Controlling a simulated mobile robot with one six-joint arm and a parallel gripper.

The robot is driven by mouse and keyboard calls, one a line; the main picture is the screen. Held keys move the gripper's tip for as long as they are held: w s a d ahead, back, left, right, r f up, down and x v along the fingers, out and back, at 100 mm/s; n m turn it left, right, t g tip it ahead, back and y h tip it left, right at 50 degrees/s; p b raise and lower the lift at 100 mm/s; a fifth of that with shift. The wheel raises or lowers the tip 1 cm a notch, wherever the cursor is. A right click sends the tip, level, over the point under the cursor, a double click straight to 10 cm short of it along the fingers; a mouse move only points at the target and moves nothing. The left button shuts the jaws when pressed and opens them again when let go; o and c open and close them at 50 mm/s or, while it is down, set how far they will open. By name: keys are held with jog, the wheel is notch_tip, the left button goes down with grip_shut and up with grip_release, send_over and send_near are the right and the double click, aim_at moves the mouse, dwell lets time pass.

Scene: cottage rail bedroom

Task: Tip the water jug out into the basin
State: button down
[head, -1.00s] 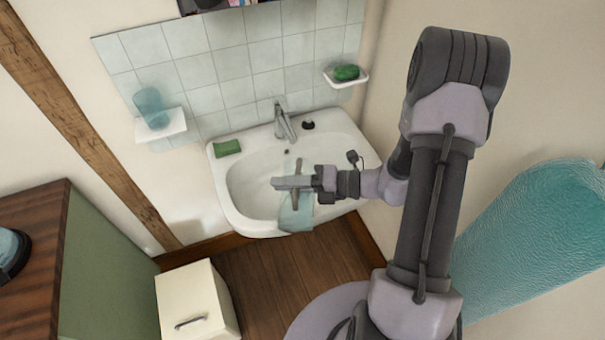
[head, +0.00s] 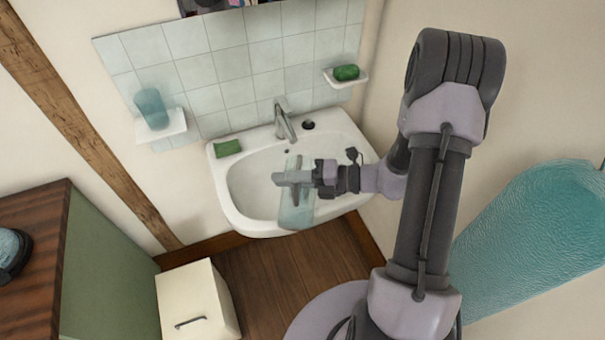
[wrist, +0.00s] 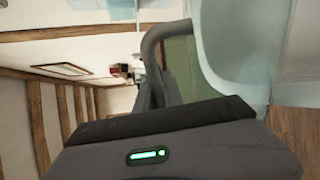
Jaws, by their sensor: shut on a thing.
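The water jug (head: 297,213) is pale teal and see-through. My gripper (head: 293,180) is shut on it, holding it over the front part of the white basin (head: 245,190). The jug's near end overlaps the basin's front rim in the head view. In the wrist view the jug (wrist: 238,45) fills the upper right, with a grey curved bar, perhaps its handle, beside it. My gripper hides part of the jug. I cannot tell its exact tilt or whether water is in it. No stream of water shows.
A chrome tap (head: 284,120) rises at the basin's back, with a small dark item (head: 308,125) beside it. A green sponge (head: 228,147) lies on the left rim. Wall shelves hold a teal cup (head: 151,108) and green soap (head: 346,72). A white cabinet (head: 196,300) stands front left.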

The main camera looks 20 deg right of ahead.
jog(key=shift+w+d+r, duration=0.1)
jog(key=shift+w+d, duration=0.05)
jog(key=shift+w, duration=0.1)
